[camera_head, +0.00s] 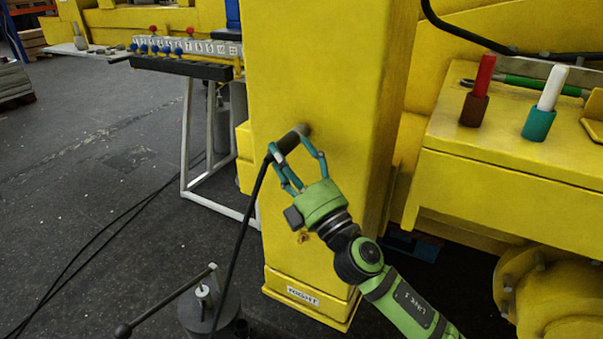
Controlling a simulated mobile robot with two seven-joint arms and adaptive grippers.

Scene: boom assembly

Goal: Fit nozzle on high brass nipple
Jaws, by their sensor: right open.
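The nozzle (289,142) is a dark cylinder at the end of a black hose (248,205). It lies against the front face of the yellow column, its far end at a small brownish spot (304,129). That spot may be the high brass nipple, but it is mostly hidden, and I cannot tell whether the nozzle is seated on it. My right gripper (287,147), green with teal fingers, is open, its fingers on either side of the nozzle. My left gripper is not in view.
The yellow column (330,60) fills the middle. A grey pump (208,310) with a lever stands lower left. A rack with labelled blocks (190,47) is upper left. A red handle (483,78) and a white handle (551,90) stand on the right yellow ledge.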

